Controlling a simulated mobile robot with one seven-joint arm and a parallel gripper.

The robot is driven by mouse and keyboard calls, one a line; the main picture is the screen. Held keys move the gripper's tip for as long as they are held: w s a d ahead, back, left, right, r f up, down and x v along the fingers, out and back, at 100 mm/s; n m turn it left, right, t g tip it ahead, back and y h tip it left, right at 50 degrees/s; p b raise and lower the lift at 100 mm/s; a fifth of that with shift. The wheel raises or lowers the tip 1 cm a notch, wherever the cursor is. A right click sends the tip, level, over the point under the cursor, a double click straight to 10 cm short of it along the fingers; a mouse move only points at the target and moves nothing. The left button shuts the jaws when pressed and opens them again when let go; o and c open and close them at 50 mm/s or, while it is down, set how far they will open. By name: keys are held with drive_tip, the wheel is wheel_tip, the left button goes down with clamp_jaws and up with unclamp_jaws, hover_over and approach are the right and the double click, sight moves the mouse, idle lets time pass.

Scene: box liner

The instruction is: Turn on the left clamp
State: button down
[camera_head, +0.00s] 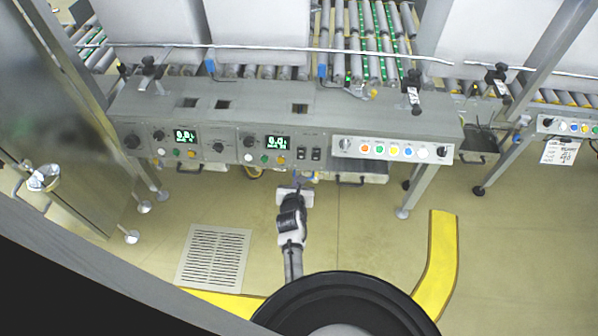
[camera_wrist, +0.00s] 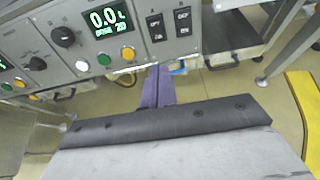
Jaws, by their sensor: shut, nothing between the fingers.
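The grey control panel (camera_head: 290,115) runs across the head view. Two black rocker switches sit on it right of the right-hand green display: a left switch (camera_head: 303,154) and a right switch (camera_head: 316,154). In the wrist view the left switch (camera_wrist: 155,27) and right switch (camera_wrist: 183,21) are at the top. Their labels are too small to read surely, so I cannot tell which control is the left clamp. My gripper (camera_head: 301,178) is shut and empty, below and in front of the switches. Its purple fingers (camera_wrist: 157,82) show below the panel edge, apart from the switches.
The right-hand display (camera_head: 277,142) has a black knob (camera_head: 249,141) at its left and small buttons below. A light panel (camera_head: 393,149) with several coloured buttons lies to the right. Handles hang under the panel. Open floor (camera_head: 355,220) surrounds my gripper, with yellow guards (camera_head: 439,262) nearby.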

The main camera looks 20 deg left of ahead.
drive_tip(key=shift+f+v, duration=0.25)
drive_tip(key=shift+v, duration=0.8)
